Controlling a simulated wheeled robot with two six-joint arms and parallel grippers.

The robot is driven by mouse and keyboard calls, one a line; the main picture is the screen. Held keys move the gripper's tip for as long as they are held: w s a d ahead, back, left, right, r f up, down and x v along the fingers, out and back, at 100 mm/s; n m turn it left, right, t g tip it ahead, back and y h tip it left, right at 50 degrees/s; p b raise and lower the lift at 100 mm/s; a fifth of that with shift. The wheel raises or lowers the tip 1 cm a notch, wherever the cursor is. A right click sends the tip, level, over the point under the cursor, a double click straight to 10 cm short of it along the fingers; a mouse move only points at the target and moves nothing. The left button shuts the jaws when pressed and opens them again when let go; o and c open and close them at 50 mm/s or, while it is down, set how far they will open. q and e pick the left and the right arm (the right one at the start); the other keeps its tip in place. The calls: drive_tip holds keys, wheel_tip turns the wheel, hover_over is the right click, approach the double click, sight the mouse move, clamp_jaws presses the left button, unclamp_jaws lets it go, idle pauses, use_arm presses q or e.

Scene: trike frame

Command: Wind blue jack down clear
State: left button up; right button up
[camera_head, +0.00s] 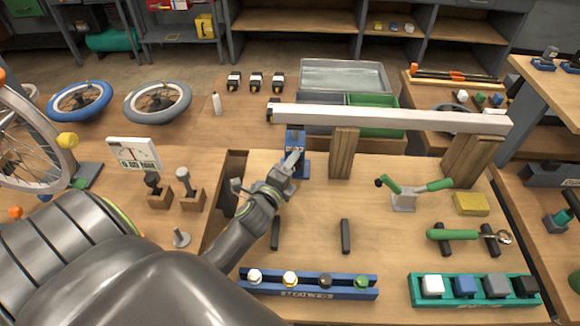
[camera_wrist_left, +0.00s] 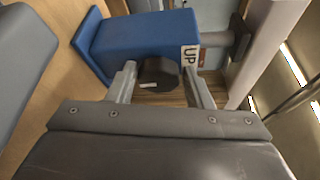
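The blue jack (camera_head: 296,139) stands upright on the table under the left part of a pale beam (camera_head: 390,117). In the left wrist view the blue jack (camera_wrist_left: 150,38) carries an "UP" label, and its rod ends in a dark pad (camera_wrist_left: 238,38) close against the pale beam (camera_wrist_left: 265,45). I cannot tell if they touch. A dark round knob (camera_wrist_left: 158,76) shows on the jack's near side. My left gripper (camera_head: 294,158) is at the jack; its fingers (camera_wrist_left: 160,72) are apart, one on each side of the knob. My right gripper is not in view.
Wooden blocks (camera_head: 343,153) and (camera_head: 472,160) stand below the beam. A green-handled clamp (camera_head: 404,200), a yellow block (camera_head: 471,204) and a blue rack (camera_head: 308,287) are on the board. Grey and green bins (camera_head: 373,130) stand behind. Board space right of my arm is partly clear.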

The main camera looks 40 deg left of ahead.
use_arm(q)
drive_tip(key=o, duration=0.3)
drive_tip(key=shift+s, duration=0.3)
drive_tip(key=s+d+r, duration=0.1)
drive_tip(key=s+d, duration=0.1)
drive_tip(key=s, duration=1.4)
drive_tip(key=shift+s+d+r, duration=0.25)
drive_tip(key=shift+d, duration=0.15)
